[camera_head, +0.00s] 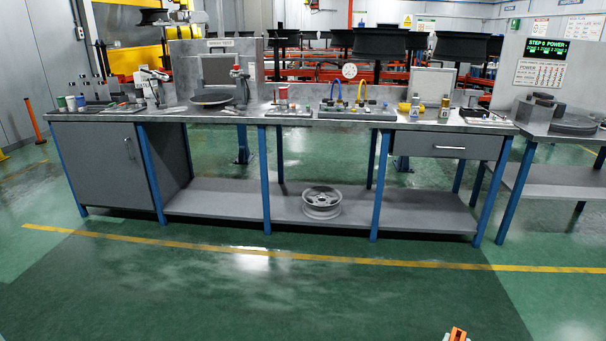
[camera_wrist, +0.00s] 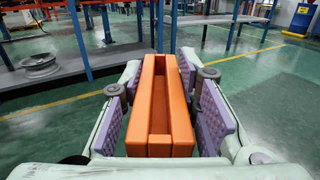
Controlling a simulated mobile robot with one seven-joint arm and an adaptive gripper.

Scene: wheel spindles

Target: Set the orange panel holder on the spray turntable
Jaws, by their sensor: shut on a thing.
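The orange panel holder (camera_wrist: 158,150) is a long open channel with two side walls. My gripper (camera_wrist: 165,105) is shut on it, with the purple pads along its two sides. In the head view only a bit of the orange holder (camera_head: 458,333) shows at the bottom edge, over the floor and well in front of the bench. A dark round disc (camera_head: 211,99), which looks like the spray turntable, lies on the left part of the bench top, before a grey panel with a sign. Its top looks bare. It cannot be made out in the wrist view.
The long bench (camera_head: 290,118) carries cans, hoses and small fixtures. A wheel rim (camera_head: 322,203) lies on its lower shelf. A second table (camera_head: 540,128) at the right holds another dark disc (camera_head: 573,127). The green floor before the bench is clear.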

